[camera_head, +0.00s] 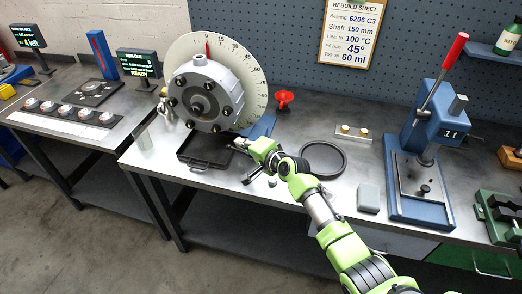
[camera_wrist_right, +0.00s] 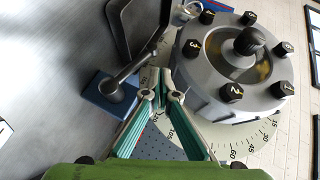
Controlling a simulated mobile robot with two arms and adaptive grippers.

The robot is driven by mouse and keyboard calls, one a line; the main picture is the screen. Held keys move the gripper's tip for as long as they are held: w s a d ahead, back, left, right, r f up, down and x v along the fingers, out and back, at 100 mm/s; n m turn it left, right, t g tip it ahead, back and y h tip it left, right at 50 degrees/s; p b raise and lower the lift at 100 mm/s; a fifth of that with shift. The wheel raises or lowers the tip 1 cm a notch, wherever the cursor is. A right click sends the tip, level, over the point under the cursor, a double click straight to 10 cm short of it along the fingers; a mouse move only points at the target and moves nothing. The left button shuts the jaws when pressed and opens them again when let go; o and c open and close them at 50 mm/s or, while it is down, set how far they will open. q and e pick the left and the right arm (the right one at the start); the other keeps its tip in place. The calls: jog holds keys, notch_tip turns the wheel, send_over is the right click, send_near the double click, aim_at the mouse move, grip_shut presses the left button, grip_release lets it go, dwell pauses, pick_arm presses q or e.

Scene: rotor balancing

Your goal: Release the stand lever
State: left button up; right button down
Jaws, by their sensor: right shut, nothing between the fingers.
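The grey rotor (camera_head: 205,95) with dark bolts stands in front of a round degree dial (camera_head: 250,75) at the bench's left end. In the right wrist view the rotor (camera_wrist_right: 235,60) shows numbered bolt heads. A dark lever-like bar (camera_wrist_right: 130,74) rises from a round pivot on a blue block (camera_wrist_right: 97,92), left of the fingertips. My right gripper (camera_head: 236,146) is low beside the rotor, right of a black tray (camera_head: 190,160). Its fingertips (camera_wrist_right: 161,95) are close together and hold nothing. I cannot tell whether they touch the bar. My left gripper is not in view.
A black ring (camera_head: 342,170) lies right of my forearm. A blue press (camera_head: 405,150) with a red-handled lever stands at the right. A side table (camera_head: 30,123) with weights is at the left.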

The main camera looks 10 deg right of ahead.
jog(key=shift+w+a+f+b, duration=0.25)
jog(key=shift+a+f+b, duration=0.15)
jog(key=shift+a, duration=0.15)
jog(key=shift+a, duration=0.1)
dwell(0.3)
jog(key=r+p, duration=0.2)
jog(key=r, duration=0.1)
jog(key=d+r+p, duration=0.1)
jog(key=p, duration=0.1)
jog(key=shift+w+r, duration=0.25)
jog(key=shift+r, duration=0.15)
jog(key=s+r, duration=0.6)
jog(key=r, duration=0.1)
jog(key=shift+b, duration=0.4)
